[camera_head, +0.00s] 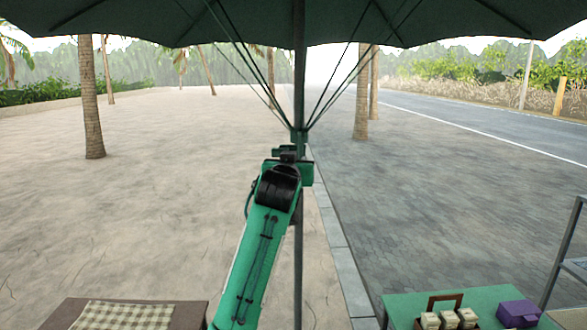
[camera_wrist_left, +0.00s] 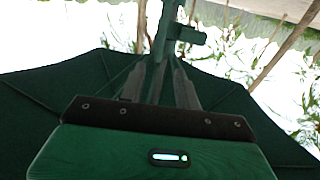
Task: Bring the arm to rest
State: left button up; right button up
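A green arm link with a dark joint, which looks like my left arm, rises from the bottom middle of the head view. It ends in front of the umbrella pole (camera_head: 299,75), and I cannot make out the gripper there. In the left wrist view my left gripper (camera_wrist_left: 157,66) points up under the dark green umbrella (camera_wrist_left: 50,105). Its two grey fingers stand apart with nothing held between them; the pole and struts show behind. I cannot tell whether the arm touches the pole. My right gripper is in neither view.
A brown table (camera_head: 190,315) with a checked cloth (camera_head: 125,316) is at bottom left. At bottom right a green table (camera_head: 400,308) bears a wooden carrier (camera_head: 446,300) of small containers and a purple box (camera_head: 518,314). A metal rack (camera_head: 562,250) stands at the right edge. Paving lies open beyond.

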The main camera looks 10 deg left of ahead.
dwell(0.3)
